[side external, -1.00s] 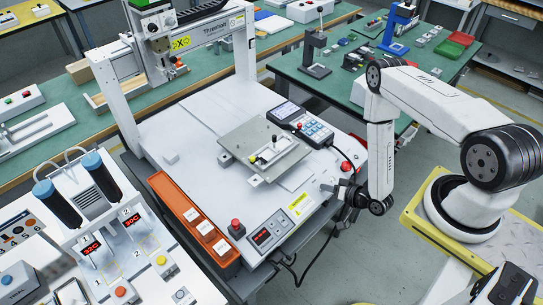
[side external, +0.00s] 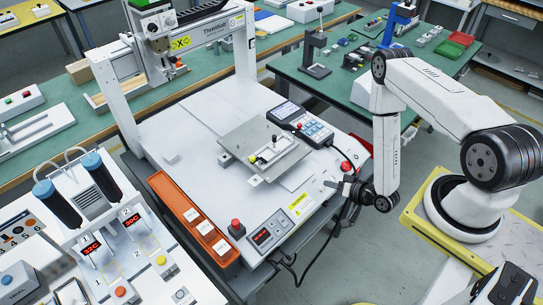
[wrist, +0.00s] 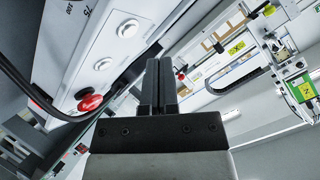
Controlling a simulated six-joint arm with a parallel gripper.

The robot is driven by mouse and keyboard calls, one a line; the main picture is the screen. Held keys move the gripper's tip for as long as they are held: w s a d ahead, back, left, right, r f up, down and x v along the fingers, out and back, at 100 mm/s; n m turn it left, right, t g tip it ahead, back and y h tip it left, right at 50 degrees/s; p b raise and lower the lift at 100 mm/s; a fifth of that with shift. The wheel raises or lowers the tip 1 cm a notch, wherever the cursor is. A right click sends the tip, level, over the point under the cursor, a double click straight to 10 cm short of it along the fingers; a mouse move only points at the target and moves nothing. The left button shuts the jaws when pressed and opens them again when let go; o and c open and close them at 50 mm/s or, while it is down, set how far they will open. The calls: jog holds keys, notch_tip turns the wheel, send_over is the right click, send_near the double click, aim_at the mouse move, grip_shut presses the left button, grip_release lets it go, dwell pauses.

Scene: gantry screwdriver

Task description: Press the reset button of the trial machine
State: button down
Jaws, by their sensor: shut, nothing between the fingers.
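The trial machine (side external: 205,119) is a white gantry unit with a flat bed. Its front panel holds a small red display (side external: 262,237). A red mushroom button (side external: 346,167) stands at the bed's right corner near my gripper (side external: 338,186). In the wrist view, my gripper (wrist: 158,62) has its dark fingers closed together and empty. To their left is a white panel with a white round button (wrist: 127,28), another white round button (wrist: 103,64) and a red mushroom button (wrist: 90,103). No reset label is readable. The fingers look apart from these buttons; exact distance cannot be told.
A keypad unit (side external: 303,122) and a fixture plate (side external: 264,146) sit on the machine bed. Another red button (side external: 236,226) and an orange tray (side external: 192,219) are along the front edge. A black cable hangs below the machine. Open floor lies beside my arm.

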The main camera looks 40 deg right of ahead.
jog(key=shift+s+r, duration=0.25)
jog(key=shift+r, duration=0.4)
jog(key=shift+s+r, duration=0.25)
jog(key=shift+r, duration=0.45)
jog(key=shift+s+r, duration=0.25)
jog(key=shift+r, duration=0.4)
notch_tip(320, 180, up, 11)
jog(key=shift+f, duration=0.1)
